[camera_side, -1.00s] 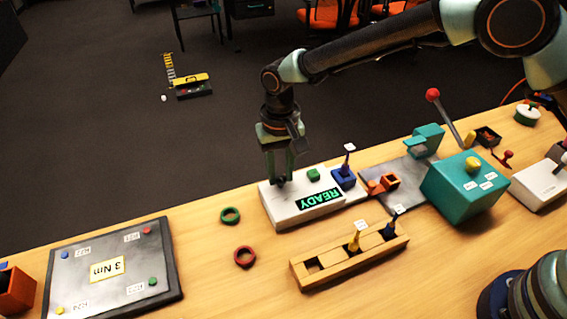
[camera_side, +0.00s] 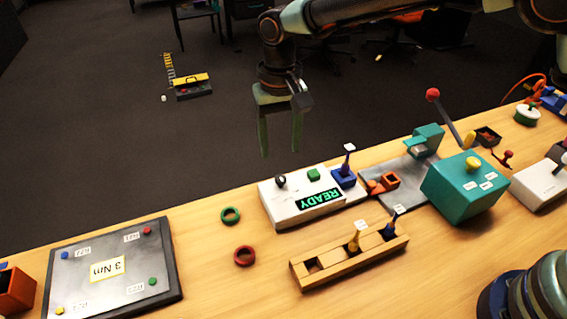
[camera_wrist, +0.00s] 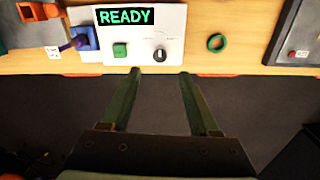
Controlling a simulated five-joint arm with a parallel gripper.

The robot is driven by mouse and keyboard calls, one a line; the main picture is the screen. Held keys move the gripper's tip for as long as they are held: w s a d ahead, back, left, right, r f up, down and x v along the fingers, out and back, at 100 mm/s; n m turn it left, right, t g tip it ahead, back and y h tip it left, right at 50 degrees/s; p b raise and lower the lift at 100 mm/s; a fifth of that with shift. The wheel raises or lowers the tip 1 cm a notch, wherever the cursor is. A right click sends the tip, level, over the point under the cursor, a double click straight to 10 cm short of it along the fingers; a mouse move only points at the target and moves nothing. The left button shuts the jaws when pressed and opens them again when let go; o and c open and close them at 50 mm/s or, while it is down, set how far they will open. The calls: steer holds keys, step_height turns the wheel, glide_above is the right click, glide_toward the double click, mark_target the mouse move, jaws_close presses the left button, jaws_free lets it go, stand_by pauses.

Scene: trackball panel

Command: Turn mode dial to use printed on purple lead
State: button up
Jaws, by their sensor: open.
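The white box (camera_side: 300,212) bears a lit READY display (camera_side: 319,200), a green button (camera_side: 314,174) and a small black dial (camera_side: 280,181). In the wrist view the dial (camera_wrist: 160,55) shows a pale, roughly upright line; the print around it is too small to read. A blue-purple plug (camera_side: 347,160) with a white tag stands in a blue block at the box's right; it also shows in the wrist view (camera_wrist: 80,37). Its tag is unreadable. My gripper (camera_side: 280,152) is open and empty, above and apart from the dial.
A wooden rack (camera_side: 335,272) holds a yellow and a blue tagged plug. A teal box (camera_side: 457,195) with a yellow knob stands to the right. Green (camera_side: 230,215) and red (camera_side: 245,256) rings and a dark panel (camera_side: 160,285) lie left. Bare table surrounds the rings.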

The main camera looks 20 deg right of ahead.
steer(key=shift+r, duration=2.15)
steer(key=s+d+r+t, duration=0.1)
steer(key=s+d+r, duration=0.1)
steer(key=d+r, duration=0.45)
steer(key=s+d+r+t, duration=0.2)
steer(key=d+r, duration=0.1)
steer(key=d, duration=0.6)
steer(key=s+d+f+n+t, duration=0.1)
steer(key=s+d+t, duration=0.1)
steer(key=s+d, duration=0.9)
steer(key=shift+s+d+f+t, duration=0.15)
steer(key=shift+d+f+t, duration=0.2)
steer(key=shift+d, duration=0.15)
